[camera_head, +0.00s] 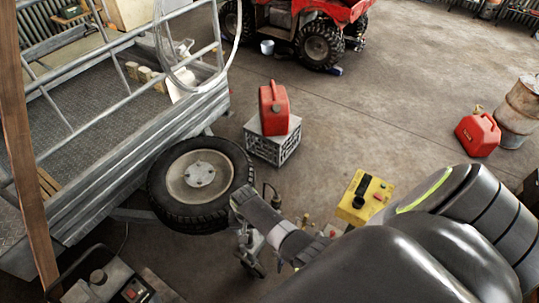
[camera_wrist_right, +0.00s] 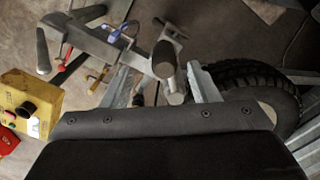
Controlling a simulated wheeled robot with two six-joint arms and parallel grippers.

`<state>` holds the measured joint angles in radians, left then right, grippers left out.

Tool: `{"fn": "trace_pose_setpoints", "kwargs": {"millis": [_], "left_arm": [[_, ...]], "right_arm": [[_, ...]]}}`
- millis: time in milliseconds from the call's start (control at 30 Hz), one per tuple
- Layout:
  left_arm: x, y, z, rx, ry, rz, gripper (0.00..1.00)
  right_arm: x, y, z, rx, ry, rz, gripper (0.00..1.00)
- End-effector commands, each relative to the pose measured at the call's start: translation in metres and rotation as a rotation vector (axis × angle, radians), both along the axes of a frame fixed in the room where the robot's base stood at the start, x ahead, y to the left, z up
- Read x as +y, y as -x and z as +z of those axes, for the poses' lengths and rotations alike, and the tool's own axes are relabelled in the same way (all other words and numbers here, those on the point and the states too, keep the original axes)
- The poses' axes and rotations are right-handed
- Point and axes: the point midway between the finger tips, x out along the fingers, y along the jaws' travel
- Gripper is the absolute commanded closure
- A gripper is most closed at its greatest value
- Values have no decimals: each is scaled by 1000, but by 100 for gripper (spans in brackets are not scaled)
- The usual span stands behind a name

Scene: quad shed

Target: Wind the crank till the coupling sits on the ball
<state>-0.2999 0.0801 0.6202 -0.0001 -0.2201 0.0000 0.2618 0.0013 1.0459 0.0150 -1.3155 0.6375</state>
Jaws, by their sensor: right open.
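My right gripper (camera_head: 262,225) reaches in from the lower right, over the trailer's front end beside the tyre. It also shows in the right wrist view (camera_wrist_right: 160,88), its two grey fingers apart. A dark cylindrical grip (camera_wrist_right: 163,58), seemingly the crank's handle, shows between and just beyond the fingertips; I cannot tell whether they touch it. A grey metal bar (camera_wrist_right: 92,38) runs to its upper left. The jack's small wheel (camera_head: 255,268) shows below the gripper in the head view. The coupling and ball cannot be made out. My left gripper is not in view.
A spare tyre (camera_head: 160,190) lies by the grey trailer (camera_head: 130,145). A red can (camera_head: 273,108) stands on a grey crate (camera_head: 262,148). A yellow box (camera_head: 350,212) is right of the gripper. A red quad (camera_head: 305,14) stands behind. The floor centre-right is clear.

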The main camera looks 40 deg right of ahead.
Motion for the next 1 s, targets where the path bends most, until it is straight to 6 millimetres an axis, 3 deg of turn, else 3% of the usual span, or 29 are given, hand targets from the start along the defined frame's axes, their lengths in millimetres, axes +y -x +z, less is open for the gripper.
{"fn": "trace_pose_setpoints", "kwargs": {"millis": [600,1000], "left_arm": [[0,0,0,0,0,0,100],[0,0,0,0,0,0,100]], "right_arm": [[0,0,60,-1,1,0,45],[0,1,64,1,-1,0,45]]}}
